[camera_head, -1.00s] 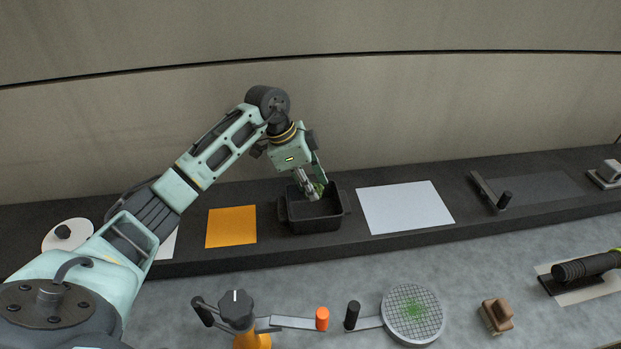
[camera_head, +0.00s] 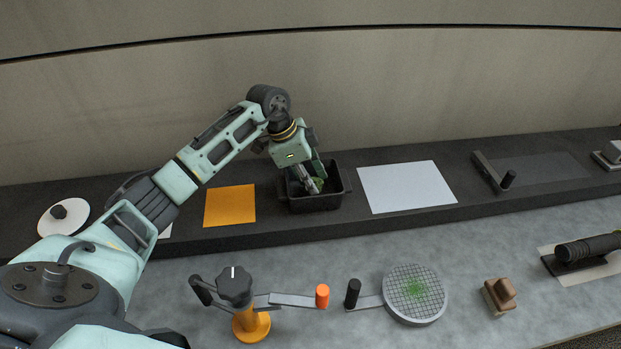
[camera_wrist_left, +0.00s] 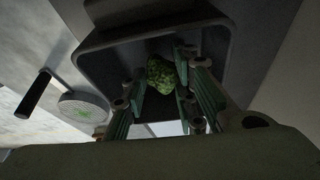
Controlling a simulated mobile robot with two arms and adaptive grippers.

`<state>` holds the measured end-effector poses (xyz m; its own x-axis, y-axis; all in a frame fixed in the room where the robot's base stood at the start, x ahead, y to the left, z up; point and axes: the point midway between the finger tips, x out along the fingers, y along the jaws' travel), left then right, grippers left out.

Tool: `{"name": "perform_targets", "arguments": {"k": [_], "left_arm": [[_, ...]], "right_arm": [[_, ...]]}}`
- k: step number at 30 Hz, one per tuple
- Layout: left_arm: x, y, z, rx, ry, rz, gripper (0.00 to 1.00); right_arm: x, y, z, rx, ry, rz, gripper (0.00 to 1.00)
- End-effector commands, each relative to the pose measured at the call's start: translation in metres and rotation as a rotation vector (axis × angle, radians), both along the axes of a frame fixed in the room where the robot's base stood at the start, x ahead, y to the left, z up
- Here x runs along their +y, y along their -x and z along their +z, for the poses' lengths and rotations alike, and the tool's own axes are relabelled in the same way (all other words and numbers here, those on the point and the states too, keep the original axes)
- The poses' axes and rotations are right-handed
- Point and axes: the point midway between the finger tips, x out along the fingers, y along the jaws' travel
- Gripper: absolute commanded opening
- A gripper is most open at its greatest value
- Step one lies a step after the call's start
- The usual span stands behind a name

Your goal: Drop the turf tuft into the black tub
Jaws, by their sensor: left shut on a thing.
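The black tub (camera_head: 318,203) stands on the dark shelf at the back, left of the white sheet. My left gripper (camera_head: 316,184) reaches down into the tub's opening. It is shut on the green turf tuft (camera_head: 319,185), which shows partly beside the fingers. In the left wrist view the tuft (camera_wrist_left: 160,76) sits between the fingers of my left gripper (camera_wrist_left: 160,80), with the tub's dark inside and rim (camera_wrist_left: 90,42) around it. Whether the tuft touches the tub floor I cannot tell. My right gripper is not in view.
An orange sheet (camera_head: 229,205) lies left of the tub and a white sheet (camera_head: 406,187) right of it. In front are an orange-based stand (camera_head: 250,327), a round mesh sieve (camera_head: 413,292) with green bits, and a brown brush (camera_head: 499,294). A wall rises behind the shelf.

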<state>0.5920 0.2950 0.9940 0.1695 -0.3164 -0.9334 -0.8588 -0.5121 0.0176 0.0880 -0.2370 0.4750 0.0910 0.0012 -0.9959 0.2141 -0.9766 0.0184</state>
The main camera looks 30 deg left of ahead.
Motion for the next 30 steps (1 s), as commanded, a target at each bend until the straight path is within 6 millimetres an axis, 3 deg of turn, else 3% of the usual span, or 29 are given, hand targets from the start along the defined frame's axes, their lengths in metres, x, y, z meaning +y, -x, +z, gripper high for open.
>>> {"name": "perform_targets", "arguments": {"k": [4,5,12,23,30], "left_arm": [[0.000,0.000,0.000,0.000,0.000,0.000,0.13],[0.000,0.000,0.000,0.000,0.000,0.000,0.28],[0.000,0.000,0.000,0.000,0.000,0.000,0.48],[0.001,0.000,0.005,-0.002,0.000,0.000,0.48],[0.015,0.006,0.043,-0.005,-0.003,0.001,0.48]], "right_arm": [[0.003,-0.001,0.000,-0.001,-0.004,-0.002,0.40],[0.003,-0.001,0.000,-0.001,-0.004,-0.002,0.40],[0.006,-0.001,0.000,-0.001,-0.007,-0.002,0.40],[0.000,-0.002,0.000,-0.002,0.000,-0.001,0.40],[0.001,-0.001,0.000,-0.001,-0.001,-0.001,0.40]]}}
